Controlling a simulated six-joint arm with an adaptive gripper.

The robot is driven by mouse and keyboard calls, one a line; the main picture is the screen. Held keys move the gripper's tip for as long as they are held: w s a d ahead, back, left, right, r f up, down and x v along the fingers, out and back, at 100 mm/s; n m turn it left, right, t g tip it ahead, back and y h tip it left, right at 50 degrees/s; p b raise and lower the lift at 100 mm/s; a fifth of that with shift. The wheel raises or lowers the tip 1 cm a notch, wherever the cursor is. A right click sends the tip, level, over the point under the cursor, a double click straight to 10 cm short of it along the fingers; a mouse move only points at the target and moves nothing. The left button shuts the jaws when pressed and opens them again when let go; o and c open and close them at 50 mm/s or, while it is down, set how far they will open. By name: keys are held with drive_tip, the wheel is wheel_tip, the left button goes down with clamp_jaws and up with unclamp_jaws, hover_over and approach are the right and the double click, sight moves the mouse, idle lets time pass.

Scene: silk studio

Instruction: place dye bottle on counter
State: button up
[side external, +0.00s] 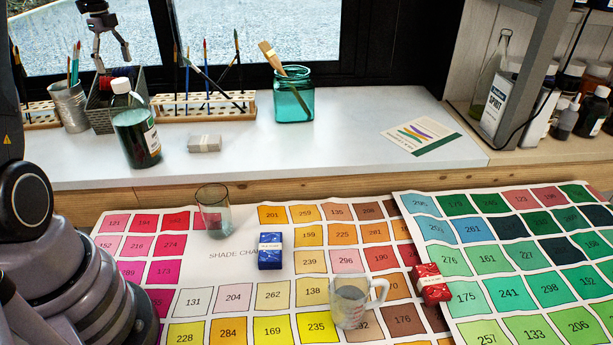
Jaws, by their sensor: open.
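My gripper (112,58) is at the top left, above the bottle's cap, pointing down. Its fingers are open and nothing is between them. A visible gap separates the fingertips from the cap.
Close behind the bottle are a grey box (98,112), a metal brush cup (69,108) and a wooden brush rack (205,106). A small grey block (204,144) lies right of it.

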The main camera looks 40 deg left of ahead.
wheel_tip(320, 180, up, 6)
drive_tip(key=s+d+r+n+t+y, duration=0.1)
drive_tip(key=d+r+n, duration=0.2)
drive_tip(key=d, duration=0.7)
drive_tip(key=s+d+r+n+t, duration=0.1)
drive_tip(key=d+r+n, duration=0.2)
drive_tip(key=d, duration=0.6)
drive_tip(key=s+d+f+n+t+h, duration=0.1)
drive_tip(key=s+d+f+n+t, duration=0.2)
drive_tip(key=s+d, duration=1)
drive_tip(key=d+f+n, duration=0.1)
drive_tip(key=f+n, duration=0.1)
drive_tip(key=n, duration=0.3)
drive_tip(key=shift+t, duration=0.3)
